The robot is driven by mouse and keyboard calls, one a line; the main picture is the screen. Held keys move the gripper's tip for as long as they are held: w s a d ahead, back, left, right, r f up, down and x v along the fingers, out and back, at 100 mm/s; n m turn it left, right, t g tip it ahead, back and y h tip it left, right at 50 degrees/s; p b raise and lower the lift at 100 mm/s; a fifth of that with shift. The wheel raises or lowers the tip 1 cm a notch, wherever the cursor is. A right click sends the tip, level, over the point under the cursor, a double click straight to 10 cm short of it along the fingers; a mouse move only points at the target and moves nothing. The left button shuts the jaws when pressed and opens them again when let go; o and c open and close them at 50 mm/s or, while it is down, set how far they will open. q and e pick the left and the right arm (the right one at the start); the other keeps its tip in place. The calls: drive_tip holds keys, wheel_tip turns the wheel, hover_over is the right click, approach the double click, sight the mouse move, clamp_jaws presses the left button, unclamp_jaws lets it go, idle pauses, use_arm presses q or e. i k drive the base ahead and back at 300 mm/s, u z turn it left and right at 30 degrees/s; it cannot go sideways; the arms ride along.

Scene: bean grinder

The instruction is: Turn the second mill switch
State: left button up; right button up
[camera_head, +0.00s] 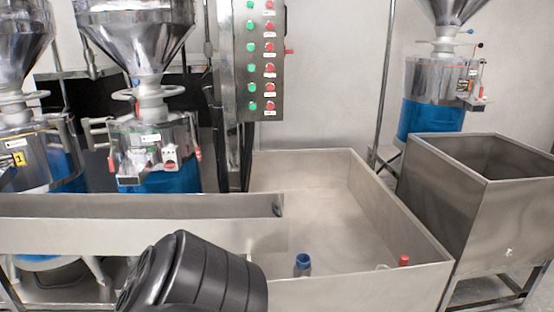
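The second mill from the left (190,140) is a steel drum with a blue lower part and a large steel funnel (135,35) above it. A small pale switch-like part with red on it (169,161) sits on its front. Whether that part is on or off is too small to tell. Neither of my grippers is in view. A black rounded body, probably a link of my arm, fills the bottom left of the middle and hides what is behind it.
A mill with a yellow label (18,158) stands at the left, another mill (430,85) at the back right. A control panel (262,85) has green and red buttons. A steel trough (130,225), a wide tray (320,190) and a deep steel bin (460,215) take up the front.

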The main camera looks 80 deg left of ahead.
sight(170, 164)
drive_tip(key=u, duration=3.6)
drive_tip(key=k, duration=0.65)
drive_tip(key=u, duration=2.7)
drive_tip(key=i, duration=0.25)
drive_tip(key=z, duration=1.5)
drive_tip(key=i, duration=1.9)
drive_tip(key=z, duration=1.65)
drive_tip(key=i, duration=0.9)
drive_tip(key=z, duration=0.9)
